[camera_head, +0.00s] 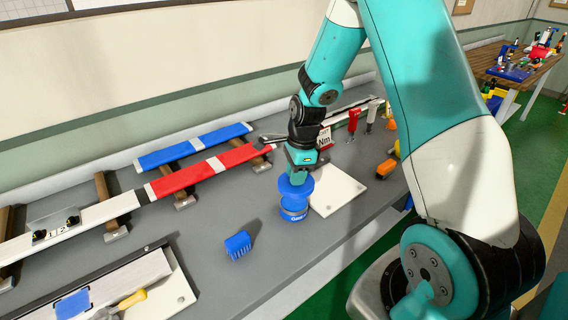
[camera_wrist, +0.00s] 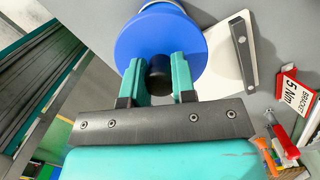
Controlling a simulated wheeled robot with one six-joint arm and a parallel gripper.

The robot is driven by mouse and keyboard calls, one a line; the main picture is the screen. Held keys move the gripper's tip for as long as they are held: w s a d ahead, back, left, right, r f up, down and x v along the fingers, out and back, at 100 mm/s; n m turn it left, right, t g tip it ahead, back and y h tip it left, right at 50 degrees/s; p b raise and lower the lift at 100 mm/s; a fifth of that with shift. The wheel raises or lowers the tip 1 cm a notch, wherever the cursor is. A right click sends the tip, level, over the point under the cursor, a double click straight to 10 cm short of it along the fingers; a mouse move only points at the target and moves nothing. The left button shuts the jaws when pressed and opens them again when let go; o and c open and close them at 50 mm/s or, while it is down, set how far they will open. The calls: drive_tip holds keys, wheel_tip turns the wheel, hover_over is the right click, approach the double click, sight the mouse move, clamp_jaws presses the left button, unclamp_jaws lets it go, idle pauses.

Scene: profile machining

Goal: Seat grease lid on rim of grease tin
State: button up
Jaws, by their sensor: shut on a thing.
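The blue grease lid (camera_wrist: 136,40) is a round disc with a dark knob at its middle. My gripper (camera_wrist: 158,75) is shut on that knob, with one teal finger on each side. In the head view my gripper (camera_head: 298,176) points down onto the lid (camera_head: 296,189). The blue grease tin (camera_head: 294,211) stands upright on the grey bench directly below the lid. The lid appears just above or at the tin's rim; I cannot tell whether they touch. In the wrist view the lid hides most of the tin.
A white board (camera_head: 338,190) lies right beside the tin. A blue brush-like block (camera_head: 238,245) lies front left. Red (camera_head: 208,170) and blue (camera_head: 193,146) bars rest on supports behind. A sign reading Nm (camera_head: 324,139) stands behind the tin. The bench between block and tin is clear.

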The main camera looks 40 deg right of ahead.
drive_tip(key=shift+w+a, duration=0.15)
drive_tip(key=shift+a, duration=0.05)
idle(0.3)
drive_tip(key=b, duration=0.3)
hover_over(292, 202)
drive_tip(key=shift+d+f, duration=0.2)
drive_tip(key=shift+f, duration=2.3)
drive_tip(key=shift+f, duration=1)
idle(1.4)
idle(0.5)
drive_tip(key=o, duration=1)
drive_tip(key=shift+r, duration=0.1)
wheel_tip(292, 202, up, 17)
drive_tip(key=s+d+b, duration=0.1)
drive_tip(key=d+b, duration=0.1)
drive_tip(key=shift+r, duration=0.1)
